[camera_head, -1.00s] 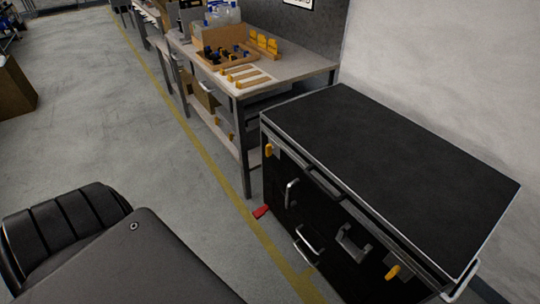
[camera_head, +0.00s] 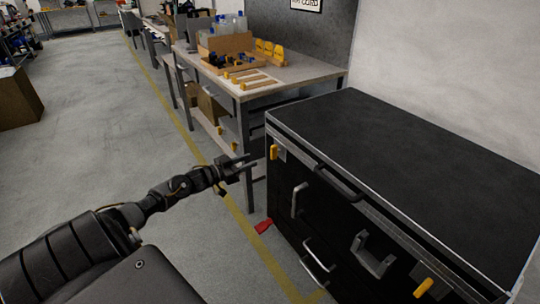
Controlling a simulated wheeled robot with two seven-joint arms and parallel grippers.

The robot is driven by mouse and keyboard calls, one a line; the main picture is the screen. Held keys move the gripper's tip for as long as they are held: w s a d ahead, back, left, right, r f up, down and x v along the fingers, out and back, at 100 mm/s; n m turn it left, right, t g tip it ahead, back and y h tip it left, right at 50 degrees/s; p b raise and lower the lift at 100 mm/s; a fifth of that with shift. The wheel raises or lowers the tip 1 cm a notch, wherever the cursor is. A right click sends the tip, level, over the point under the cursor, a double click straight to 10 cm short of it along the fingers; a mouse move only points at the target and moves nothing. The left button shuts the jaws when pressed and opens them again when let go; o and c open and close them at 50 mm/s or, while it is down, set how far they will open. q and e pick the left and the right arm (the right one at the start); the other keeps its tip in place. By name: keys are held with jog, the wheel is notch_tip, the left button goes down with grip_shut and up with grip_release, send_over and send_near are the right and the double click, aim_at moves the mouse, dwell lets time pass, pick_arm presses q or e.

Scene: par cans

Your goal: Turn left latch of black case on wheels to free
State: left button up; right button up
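The black case (camera_head: 410,163) stands on the right against the wall, with a flat dark lid and silver edging. Its left latch (camera_head: 273,152) is a yellow handle near the top left of the front, standing about upright. A second yellow latch (camera_head: 423,287) is at the right of the front and is tilted. My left gripper (camera_head: 246,164) is just left of the left latch, apart from it in the picture, with its fingers pointing right. The fingers look parted with nothing between them. My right gripper is not in view.
Silver handles (camera_head: 298,200) stick out from the case front. A workbench (camera_head: 290,75) with wooden trays and yellow parts stands behind the case. A red piece (camera_head: 263,226) lies low by the case.

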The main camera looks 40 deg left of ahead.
aim_at(271, 152)
pick_arm(q)
jog(key=b+x, duration=0.1)
jog(key=x, duration=0.8)
jog(key=shift+w, duration=0.15)
jog(key=shift+w+d+b, duration=0.2)
jog(key=shift+w+b, duration=0.15)
jog(key=shift+w, duration=0.2)
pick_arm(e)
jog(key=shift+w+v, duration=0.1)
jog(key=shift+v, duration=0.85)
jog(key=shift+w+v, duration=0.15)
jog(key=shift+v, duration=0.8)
pick_arm(q)
grip_shut()
